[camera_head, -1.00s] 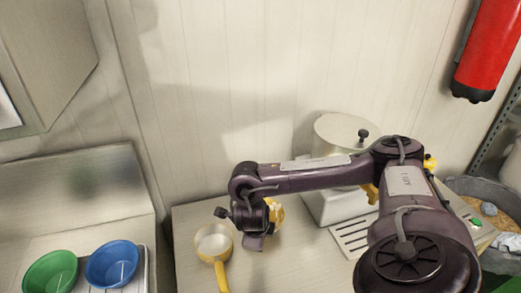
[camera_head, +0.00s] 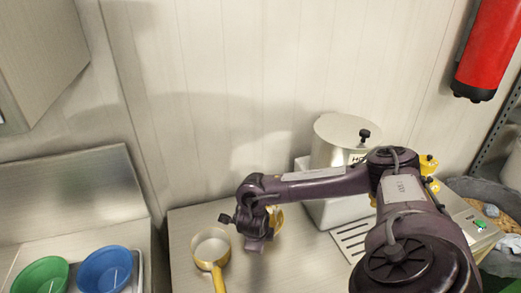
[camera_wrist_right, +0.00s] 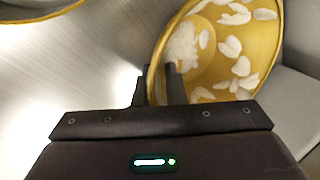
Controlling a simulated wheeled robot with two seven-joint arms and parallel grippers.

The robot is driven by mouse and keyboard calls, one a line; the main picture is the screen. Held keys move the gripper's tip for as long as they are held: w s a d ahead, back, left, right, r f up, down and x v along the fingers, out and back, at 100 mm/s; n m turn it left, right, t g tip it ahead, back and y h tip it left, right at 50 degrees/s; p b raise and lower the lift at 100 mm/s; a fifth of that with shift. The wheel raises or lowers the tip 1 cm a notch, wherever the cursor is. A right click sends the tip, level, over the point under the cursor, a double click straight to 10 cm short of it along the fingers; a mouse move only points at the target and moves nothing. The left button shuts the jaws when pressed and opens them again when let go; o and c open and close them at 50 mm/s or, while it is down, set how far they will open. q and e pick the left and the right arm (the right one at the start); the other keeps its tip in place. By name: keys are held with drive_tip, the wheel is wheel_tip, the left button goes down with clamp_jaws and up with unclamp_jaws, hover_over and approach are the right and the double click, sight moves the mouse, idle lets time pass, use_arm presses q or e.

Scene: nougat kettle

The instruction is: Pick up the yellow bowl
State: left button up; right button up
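The yellow bowl (camera_wrist_right: 256,60), with white flakes in it, fills the upper middle and right of the right wrist view. My right gripper (camera_wrist_right: 160,75) is at its near left rim, one finger outside and one inside, and looks shut on the rim. In the head view my right gripper (camera_head: 254,240) points down over the counter, and only a yellow sliver of the bowl (camera_head: 278,217) shows behind it. Whether the bowl is clear of the counter is not visible. My left gripper is not in view.
A yellow-handled pan (camera_head: 212,247) stands just left of my right gripper on the metal counter (camera_head: 290,272). A kettle machine (camera_head: 335,140) stands behind my right arm. Green (camera_head: 40,276) and blue (camera_head: 105,270) bowls sit at the lower left.

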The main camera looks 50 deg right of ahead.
clamp_jaws()
drive_tip(key=shift+r, duration=0.55)
wheel_tip(320, 180, up, 4)
drive_tip(key=shift+w+r+b, duration=0.1)
drive_tip(key=shift+r+b, duration=0.05)
drive_tip(key=shift+b, duration=0.2)
wheel_tip(320, 180, up, 14)
drive_tip(key=p, duration=0.9)
drive_tip(key=shift+r+p, duration=0.25)
drive_tip(key=shift+p, duration=0.15)
